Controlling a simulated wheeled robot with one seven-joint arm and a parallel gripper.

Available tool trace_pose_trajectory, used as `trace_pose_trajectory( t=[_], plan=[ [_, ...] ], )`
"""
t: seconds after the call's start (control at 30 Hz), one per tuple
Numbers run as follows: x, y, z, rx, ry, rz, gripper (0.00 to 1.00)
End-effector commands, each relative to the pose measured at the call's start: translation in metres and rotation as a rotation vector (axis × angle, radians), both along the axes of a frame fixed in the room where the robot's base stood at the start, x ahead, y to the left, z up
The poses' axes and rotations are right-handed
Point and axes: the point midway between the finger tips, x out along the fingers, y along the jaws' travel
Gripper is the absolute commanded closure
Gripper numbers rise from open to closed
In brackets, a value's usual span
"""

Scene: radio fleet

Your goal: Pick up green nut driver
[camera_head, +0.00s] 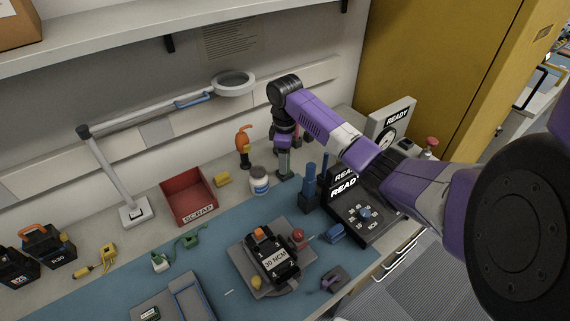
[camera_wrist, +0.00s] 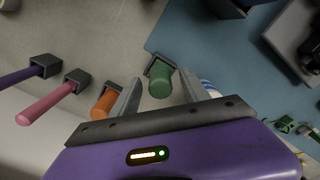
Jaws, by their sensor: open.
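The green nut driver (camera_wrist: 160,81) stands upright in a small dark holder, seen almost end-on in the wrist view. In the head view, the green nut driver (camera_head: 284,164) shows just below my gripper (camera_head: 284,147). My gripper (camera_wrist: 160,88) is open in the wrist view. One finger is on each side of the green handle in the picture, with visible gaps on both sides. I cannot tell whether the fingertips are level with the handle or still above it.
An orange-handled tool (camera_wrist: 104,104) is close beside the left finger, with pink (camera_wrist: 45,104) and purple (camera_wrist: 20,76) ones farther left. The red scrap bin (camera_head: 187,197) is left. Blue holders (camera_head: 310,190) stand to the right.

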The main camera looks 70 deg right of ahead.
Motion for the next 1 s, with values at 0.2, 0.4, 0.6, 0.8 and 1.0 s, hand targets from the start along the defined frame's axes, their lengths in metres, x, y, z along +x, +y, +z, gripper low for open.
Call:
trace_pose_trajectory(
  t=[0.2,0.4,0.6,0.8,1.0],
  plan=[
    [0.0,0.0,-0.02,0.0,0.001,0.0,0.46],
    [0.0,0.0,-0.022,-0.001,0.0,0.0,0.46],
    [0.0,0.0,-0.021,-0.001,0.0,0.0,0.8],
    [0.0,0.0,-0.021,-0.001,0.0,0.0,1.0],
    [0.0,0.0,-0.021,-0.001,0.0,0.0,1.0]
  ],
)
